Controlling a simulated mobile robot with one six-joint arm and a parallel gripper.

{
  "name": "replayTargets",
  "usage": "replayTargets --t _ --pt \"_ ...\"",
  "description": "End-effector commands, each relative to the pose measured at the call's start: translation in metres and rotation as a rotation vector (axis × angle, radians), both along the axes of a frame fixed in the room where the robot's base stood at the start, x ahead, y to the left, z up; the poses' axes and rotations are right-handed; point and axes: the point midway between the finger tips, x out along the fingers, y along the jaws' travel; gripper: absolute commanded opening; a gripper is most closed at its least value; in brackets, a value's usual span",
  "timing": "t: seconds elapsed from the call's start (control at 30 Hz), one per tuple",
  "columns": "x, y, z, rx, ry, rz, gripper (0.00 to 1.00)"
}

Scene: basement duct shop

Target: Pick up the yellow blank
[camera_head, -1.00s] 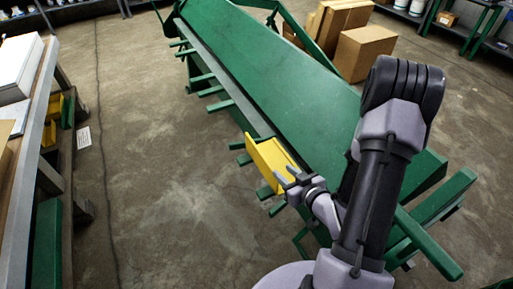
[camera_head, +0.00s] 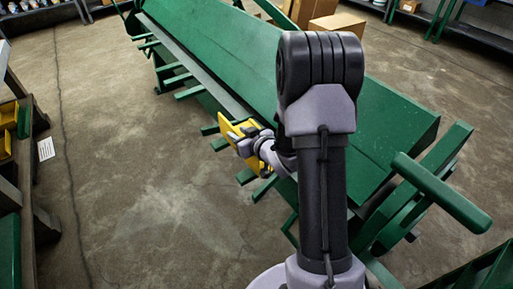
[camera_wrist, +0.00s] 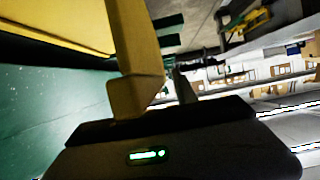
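The yellow blank (camera_head: 228,128) is a bent sheet with a raised edge. It sits at the front edge of the green sheet-metal machine (camera_head: 215,50), by its green support arms. My gripper (camera_head: 243,137) is at the blank, overlapping its near side in the head view. In the wrist view the blank (camera_wrist: 50,22) fills the upper left, and a darker yellow strip runs down close to my gripper's palm. One grey finger (camera_wrist: 182,86) shows just right of that strip. The other finger is not clearly seen, so whether the fingers are closed on the blank is unclear.
Green bars (camera_head: 440,192) stick out from the machine's near right end, close to my arm. A bench with yellow bins (camera_head: 8,115) stands at the left. Cardboard boxes (camera_head: 335,22) are behind the machine.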

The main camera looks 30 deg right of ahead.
Motion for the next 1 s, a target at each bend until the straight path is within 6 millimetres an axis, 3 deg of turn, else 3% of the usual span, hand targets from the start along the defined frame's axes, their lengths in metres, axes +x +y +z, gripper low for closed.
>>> replayTargets --t 0.27,0.47,1.0 --pt "0.008 0.0003 -0.0026 0.0 0.0 0.0 0.35" --pt "0.0078 0.0003 -0.0026 0.0 0.0 -0.001 0.0" --pt "0.0075 0.0003 -0.0027 0.0 0.0 -0.001 0.0"
